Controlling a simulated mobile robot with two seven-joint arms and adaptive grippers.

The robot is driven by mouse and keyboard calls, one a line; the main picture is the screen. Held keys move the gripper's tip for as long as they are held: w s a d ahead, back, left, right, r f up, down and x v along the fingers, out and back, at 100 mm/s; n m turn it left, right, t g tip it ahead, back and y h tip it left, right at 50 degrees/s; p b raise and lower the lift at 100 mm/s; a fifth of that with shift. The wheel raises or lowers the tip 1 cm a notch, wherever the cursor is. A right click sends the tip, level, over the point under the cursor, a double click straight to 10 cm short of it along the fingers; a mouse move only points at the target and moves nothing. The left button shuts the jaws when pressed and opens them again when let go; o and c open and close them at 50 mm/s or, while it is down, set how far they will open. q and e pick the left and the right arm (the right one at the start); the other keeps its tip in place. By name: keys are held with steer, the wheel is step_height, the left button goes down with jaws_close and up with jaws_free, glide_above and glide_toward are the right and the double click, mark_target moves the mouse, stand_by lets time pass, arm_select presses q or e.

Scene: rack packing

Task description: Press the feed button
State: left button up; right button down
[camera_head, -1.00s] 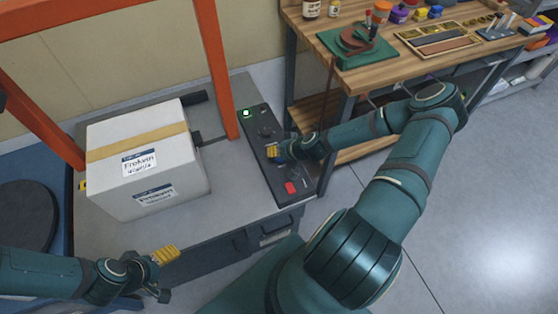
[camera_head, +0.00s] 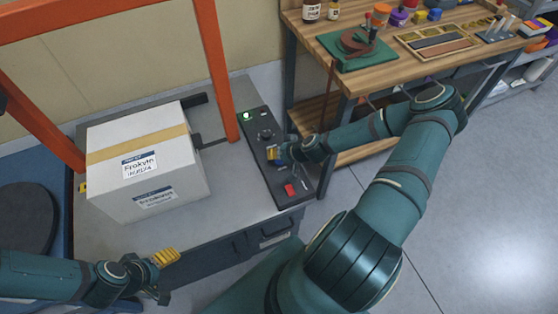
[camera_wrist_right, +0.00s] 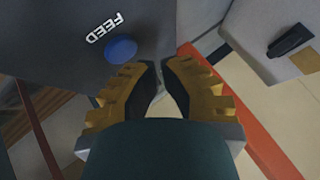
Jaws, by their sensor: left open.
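The blue feed button (camera_wrist_right: 121,48), with the white word FEED beside it, sits on the dark control panel (camera_wrist_right: 60,30) in the right wrist view. The panel also shows in the head view (camera_head: 255,122). My right gripper (camera_head: 272,154) is over the middle of the panel. In the right wrist view its fingertips (camera_wrist_right: 160,63) are close together with nothing between them, to the right of the button and apart from it in the picture. My left gripper (camera_head: 172,272) is open and empty in front of the machine, away from the panel.
A labelled white box (camera_head: 190,165) stands on the grey machine top (camera_head: 105,232) under an orange frame (camera_head: 213,65). The panel also carries a lit button (camera_head: 247,116), a dark knob (camera_head: 265,134) and a red switch (camera_head: 290,190). A wooden workbench (camera_head: 385,75) is at upper right.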

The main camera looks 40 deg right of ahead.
mark_target(276, 161)
stand_by(0.3)
steer(key=shift+f+b, duration=0.45)
steer(key=shift+f+b, duration=0.4)
stand_by(0.6)
steer(key=shift+r, duration=0.15)
steer(key=shift+r+p, duration=0.6)
steer(key=shift+r, duration=0.15)
steer(key=shift+r+p, duration=1.8)
steer(key=shift+r, duration=0.75)
steer(key=shift+f, duration=0.1)
